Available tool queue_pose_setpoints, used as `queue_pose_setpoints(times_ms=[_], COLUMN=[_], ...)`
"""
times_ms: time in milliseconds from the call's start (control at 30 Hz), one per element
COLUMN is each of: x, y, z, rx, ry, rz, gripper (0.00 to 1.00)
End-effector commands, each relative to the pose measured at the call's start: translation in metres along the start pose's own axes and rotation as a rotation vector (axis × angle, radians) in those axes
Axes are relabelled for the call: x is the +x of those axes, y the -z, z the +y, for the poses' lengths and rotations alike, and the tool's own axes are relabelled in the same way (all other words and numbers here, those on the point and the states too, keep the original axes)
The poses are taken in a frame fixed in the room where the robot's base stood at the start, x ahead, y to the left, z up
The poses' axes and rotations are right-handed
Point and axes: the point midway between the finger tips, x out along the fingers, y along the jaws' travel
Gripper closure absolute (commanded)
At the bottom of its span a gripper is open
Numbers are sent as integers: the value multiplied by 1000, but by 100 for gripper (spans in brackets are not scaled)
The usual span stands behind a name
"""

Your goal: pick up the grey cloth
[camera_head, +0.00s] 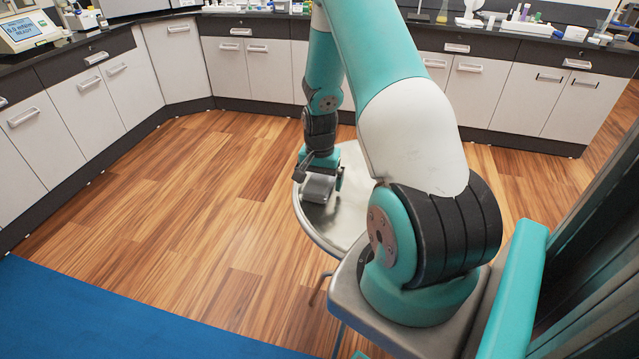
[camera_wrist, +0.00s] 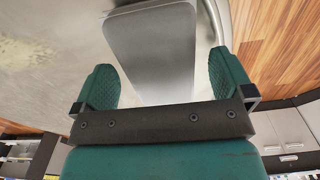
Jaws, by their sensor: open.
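A smooth grey slab-like thing with rounded corners (camera_head: 318,188) lies on the round metal table (camera_head: 312,232), below my gripper (camera_head: 321,178). I take it for the grey cloth, but no fabric texture shows. In the wrist view this grey thing (camera_wrist: 150,45) lies ahead of and between the two green fingers of my gripper (camera_wrist: 164,78). The fingers are wide apart, one on each side of its near end, and gap shows beside them. I cannot tell how far above the table the fingertips are.
The table's far part and right side are hidden behind my arm. Wood floor (camera_head: 200,210) is clear to the left, with a blue mat (camera_head: 100,315) at the front left. Cabinets (camera_head: 250,65) with cluttered dark counters stand along the back and left.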

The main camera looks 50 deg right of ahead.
Motion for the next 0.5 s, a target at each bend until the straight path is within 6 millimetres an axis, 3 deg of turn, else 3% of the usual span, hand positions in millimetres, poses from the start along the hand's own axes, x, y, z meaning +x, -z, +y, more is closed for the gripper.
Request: queue_pose_setpoints(times_ms=[300,500], x=[7,6], y=[0,0], z=[0,0], rx=[0,0], ry=[1,1], rz=[1,1], gripper=[3,49])
